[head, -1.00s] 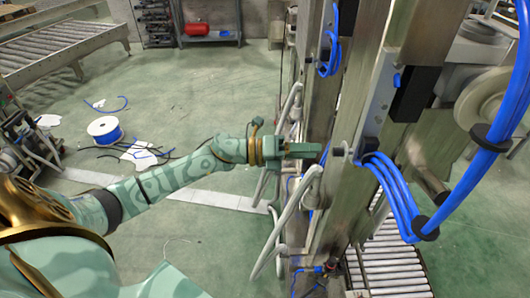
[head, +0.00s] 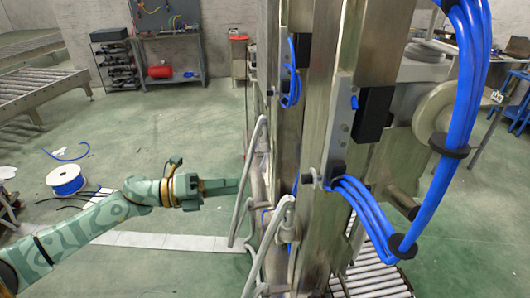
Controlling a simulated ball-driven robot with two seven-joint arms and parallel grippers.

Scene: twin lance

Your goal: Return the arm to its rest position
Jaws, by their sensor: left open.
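My left arm, patterned in light and dark green, comes in from the lower left of the head view. Its gripper (head: 222,187) points right, toward the metal machine frame (head: 318,130). The jaws are open and I see nothing held between them. The fingertips are close to a pale bent tube handle (head: 248,180) on the frame; I cannot tell whether they touch it. My right gripper is not in view.
Thick blue hoses (head: 462,110) hang in a loop at the right of the frame. A roller conveyor (head: 372,284) lies below them. A cable spool (head: 66,180) stands on the green floor at left. The floor behind my arm is mostly clear.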

